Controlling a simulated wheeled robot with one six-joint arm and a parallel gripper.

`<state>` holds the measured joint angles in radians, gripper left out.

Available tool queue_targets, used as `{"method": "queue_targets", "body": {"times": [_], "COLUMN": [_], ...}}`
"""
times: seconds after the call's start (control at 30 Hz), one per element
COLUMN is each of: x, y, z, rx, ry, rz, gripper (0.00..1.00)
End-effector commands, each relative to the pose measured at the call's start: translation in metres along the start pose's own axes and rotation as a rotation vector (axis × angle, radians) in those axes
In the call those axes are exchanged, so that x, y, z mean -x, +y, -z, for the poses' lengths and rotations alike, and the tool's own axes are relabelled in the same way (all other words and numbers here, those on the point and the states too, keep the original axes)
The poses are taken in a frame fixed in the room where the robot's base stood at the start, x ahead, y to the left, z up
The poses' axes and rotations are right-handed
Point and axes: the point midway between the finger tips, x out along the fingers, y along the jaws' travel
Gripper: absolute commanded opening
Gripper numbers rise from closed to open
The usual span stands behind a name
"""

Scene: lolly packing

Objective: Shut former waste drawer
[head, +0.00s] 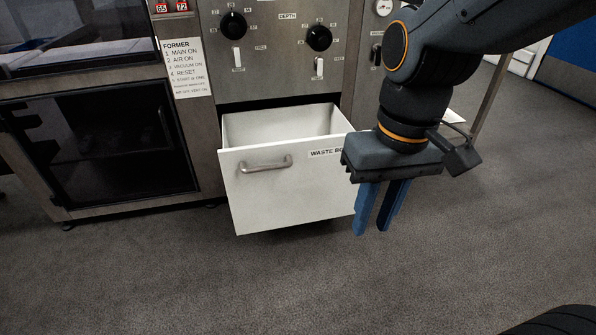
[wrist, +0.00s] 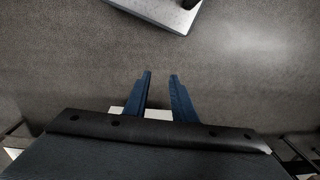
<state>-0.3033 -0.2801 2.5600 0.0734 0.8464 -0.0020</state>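The white waste drawer (head: 290,195) in the head view is pulled out of the machine and stands open, its empty-looking inside visible from above. A metal bar handle (head: 266,165) is on the left part of its front, and a label (head: 325,153) reading "WASTE BO…" is partly hidden by my gripper. My gripper (head: 373,231) points down at the drawer's right front corner in the picture and overlaps it; I cannot tell whether they touch. Its two blue fingers are apart with nothing between them, as the wrist view also shows (wrist: 161,74).
The former machine's control panel (head: 277,70) with knobs and switches rises behind the drawer. A dark glass-fronted cabinet (head: 100,150) is to the left. The grey carpet (head: 290,285) in front is clear. A pale plate edge (wrist: 160,12) shows at the top of the wrist view.

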Motion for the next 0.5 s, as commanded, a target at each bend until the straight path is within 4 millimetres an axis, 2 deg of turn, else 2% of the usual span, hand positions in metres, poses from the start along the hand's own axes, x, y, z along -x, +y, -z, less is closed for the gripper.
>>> {"method": "queue_targets", "body": {"times": [0.03, 0.1, 0.17, 0.27, 0.5], "x": [-0.001, -0.005, -0.013, -0.034, -0.092], "y": [0.000, 0.002, 0.005, 0.013, 0.041], "z": [0.001, 0.008, 0.021, 0.058, 0.172], "rx": [-0.003, -0.019, -0.051, -0.142, -0.430], "ry": [0.002, 0.017, 0.046, 0.133, 0.436], "rz": [0.000, -0.003, -0.008, -0.014, 0.034], "gripper": [0.14, 0.03, 0.00, 0.00, 0.00]}}
